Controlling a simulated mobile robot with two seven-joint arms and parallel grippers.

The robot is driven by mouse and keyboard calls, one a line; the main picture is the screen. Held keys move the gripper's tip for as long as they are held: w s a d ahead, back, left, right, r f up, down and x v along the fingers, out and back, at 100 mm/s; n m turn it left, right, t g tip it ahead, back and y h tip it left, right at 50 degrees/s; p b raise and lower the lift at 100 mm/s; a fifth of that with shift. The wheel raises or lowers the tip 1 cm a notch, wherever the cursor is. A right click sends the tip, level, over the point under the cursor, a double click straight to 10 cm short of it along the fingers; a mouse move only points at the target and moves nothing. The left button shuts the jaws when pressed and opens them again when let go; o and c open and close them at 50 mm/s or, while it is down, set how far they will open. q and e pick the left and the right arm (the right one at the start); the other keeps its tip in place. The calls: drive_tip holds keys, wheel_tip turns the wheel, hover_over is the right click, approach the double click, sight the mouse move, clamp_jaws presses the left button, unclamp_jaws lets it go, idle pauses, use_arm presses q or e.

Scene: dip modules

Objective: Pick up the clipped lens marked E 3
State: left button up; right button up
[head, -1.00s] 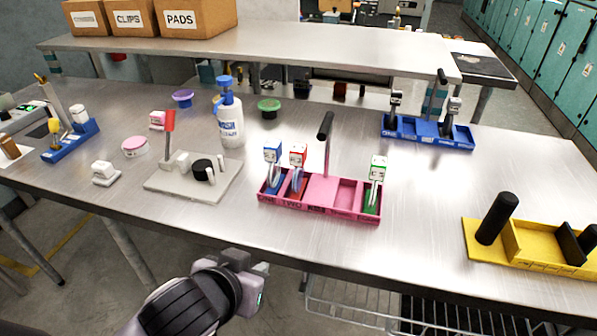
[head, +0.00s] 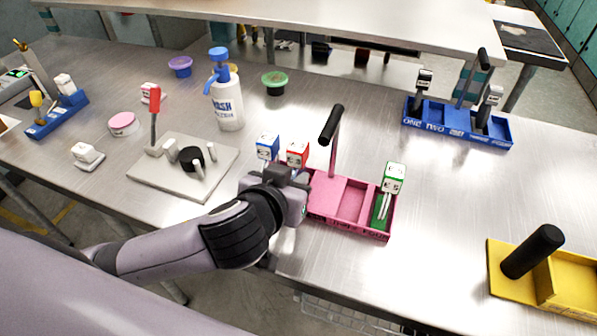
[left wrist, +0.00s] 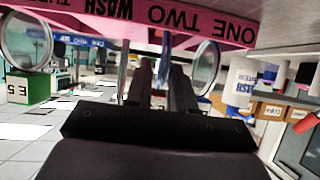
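The pink tray (head: 345,205) stands on the table with clipped lenses in its compartments. A green-and-white clip (head: 393,179) is upright at its right end. A blue-topped clip (head: 267,147) and a red-topped clip (head: 297,154) stand at its left end. In the left wrist view a green clip (left wrist: 30,90) at the left has a label that seems to read E and a digit, and a round lens (left wrist: 206,68) shows at the right. My left gripper (head: 290,180) is at the tray's front left, hiding that part; its fingers (left wrist: 165,85) look apart. I see no hold on a lens.
A grey board (head: 190,170) with a red-topped post and a blue-topped wash bottle (head: 226,100) stand left of the tray. A blue rack (head: 455,125) is at the back right and a yellow rack (head: 510,285) at the front right. Bare table lies between them.

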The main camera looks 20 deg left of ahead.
sight(298, 173)
use_arm(q)
drive_tip(key=shift+x, duration=1.95)
clamp_jaws()
drive_tip(key=shift+a+r, duration=0.1)
